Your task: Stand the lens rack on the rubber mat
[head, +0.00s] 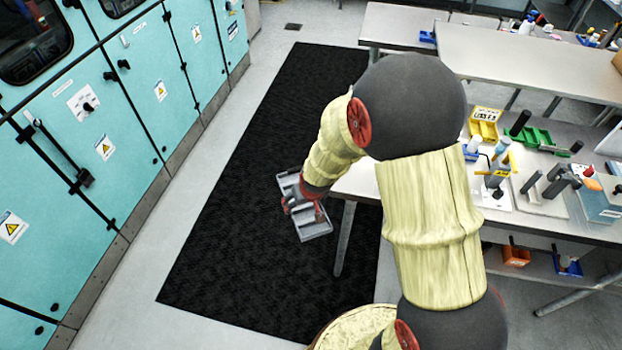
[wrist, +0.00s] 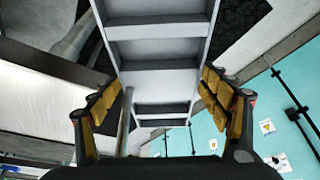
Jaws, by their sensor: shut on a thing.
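The lens rack (head: 317,230) is a grey, open-fronted frame with several compartments. In the head view it is held tilted beside the left edge of the workbench, over the black rubber mat (head: 235,200). My gripper (head: 302,202) is shut on it. In the wrist view the rack (wrist: 158,72) stands out between the two yellow-padded fingers of my gripper (wrist: 160,95). The mat lies flat on the floor and is bare where I see it. My arm hides part of the mat's right side. The gap between rack and mat is hard to tell.
Teal cabinets (head: 100,130) line the left, with a strip of pale floor before the mat. The workbench (head: 350,185) on the right holds bins, tools and a blue-grey box. Its metal leg (head: 344,240) stands close to the rack. The mat's left and far parts are clear.

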